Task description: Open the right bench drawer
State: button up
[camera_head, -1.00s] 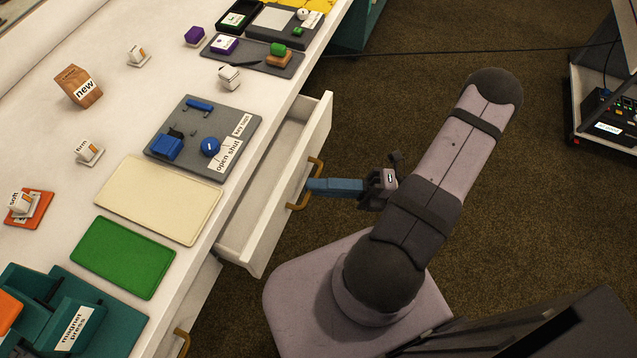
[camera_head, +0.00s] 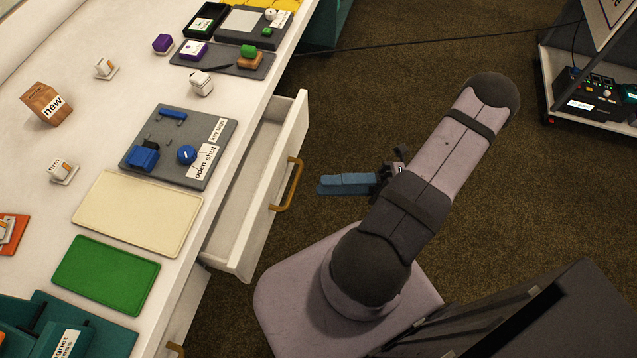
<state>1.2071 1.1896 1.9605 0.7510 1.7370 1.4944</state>
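The bench drawer (camera_head: 262,190) with the brass handle (camera_head: 288,186) stands well open from the white bench; its visible inside looks empty. My gripper (camera_head: 320,185) has blue fingers that point left at the handle. It is a short gap to the right of the handle, over the floor, and does not appear to touch it. The fingers overlap in this view, so I cannot tell how far apart they are. Nothing shows held at their tips.
A second drawer handle (camera_head: 176,350) shows at the bottom left. The bench top (camera_head: 120,110) holds a grey latch board (camera_head: 205,178), a cream mat (camera_head: 135,215), a green mat (camera_head: 105,275) and small blocks. A cart (camera_head: 590,125) stands at right. Carpet is clear beyond the arm.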

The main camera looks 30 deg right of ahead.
jog(key=shift+s+d, duration=0.15)
jog(key=shift+d, duration=0.2)
grip_shut()
notch_tip(320, 180, up, 5)
jog(key=w+n+g+h+p, duration=0.2)
jog(key=n+g+h+p, duration=0.5)
jog(key=n+g, duration=0.7)
jog(key=n+t+h+p, duration=0.3)
jog(key=n+h+p, duration=1)
jog(key=n, duration=2)
send_near(244, 123)
jog(key=shift+h, duration=0.7)
jog(key=s+d+f, duration=0.2)
jog(key=s+f, duration=0.1)
jog(key=shift+s+d+b, duration=0.1)
jog(key=shift+s+b, duration=0.1)
jog(key=shift+b, duration=0.15)
jog(key=shift+w+a+n, duration=0.1)
jog(key=shift+a+n, duration=0.45)
jog(key=shift+n, duration=0.25)
